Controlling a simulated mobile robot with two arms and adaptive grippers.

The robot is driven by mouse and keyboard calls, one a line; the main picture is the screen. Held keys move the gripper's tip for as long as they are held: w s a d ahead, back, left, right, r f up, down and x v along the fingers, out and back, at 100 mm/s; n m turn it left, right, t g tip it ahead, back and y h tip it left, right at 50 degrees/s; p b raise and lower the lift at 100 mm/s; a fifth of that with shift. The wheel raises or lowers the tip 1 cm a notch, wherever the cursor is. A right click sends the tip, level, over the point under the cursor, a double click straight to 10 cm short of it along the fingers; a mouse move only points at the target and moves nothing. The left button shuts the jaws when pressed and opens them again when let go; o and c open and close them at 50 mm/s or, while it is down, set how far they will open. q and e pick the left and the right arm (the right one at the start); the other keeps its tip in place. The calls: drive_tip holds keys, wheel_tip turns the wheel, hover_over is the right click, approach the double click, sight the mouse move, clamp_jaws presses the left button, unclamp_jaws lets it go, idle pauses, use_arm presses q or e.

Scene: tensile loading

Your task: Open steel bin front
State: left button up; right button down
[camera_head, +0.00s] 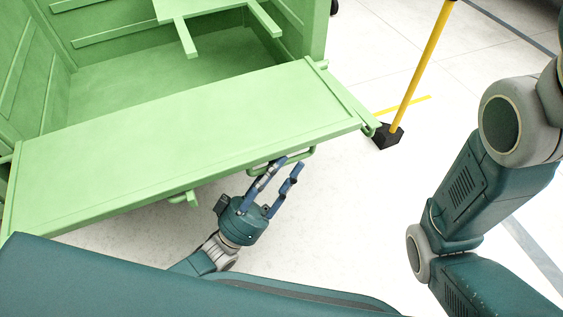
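The green steel bin (170,70) fills the upper left of the head view. Its front panel (185,140) is swung outward and down toward me, so its broad face shows and the bin's interior is visible behind it. A green handle (298,160) sits under the panel's near edge, right of its middle. My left gripper (278,172) is just below that edge at the handle, its blue fingers pointing up and spread apart. One finger overlaps the handle in the picture; I cannot tell whether they touch. My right arm shows at the right, but its gripper is out of view.
A yellow post (424,65) on a black foot (387,136) stands on the floor right of the bin, close to the panel's right corner. A small green bracket (186,198) hangs under the panel's near edge. The pale floor (350,215) between my arms is clear.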

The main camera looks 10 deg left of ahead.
use_arm(q)
drive_tip(key=shift+r, duration=0.15)
drive_tip(key=v, duration=0.7)
drive_tip(key=shift+f, duration=0.2)
drive_tip(key=shift+s+a, duration=0.15)
drive_tip(key=shift+s, duration=0.05)
idle(0.4)
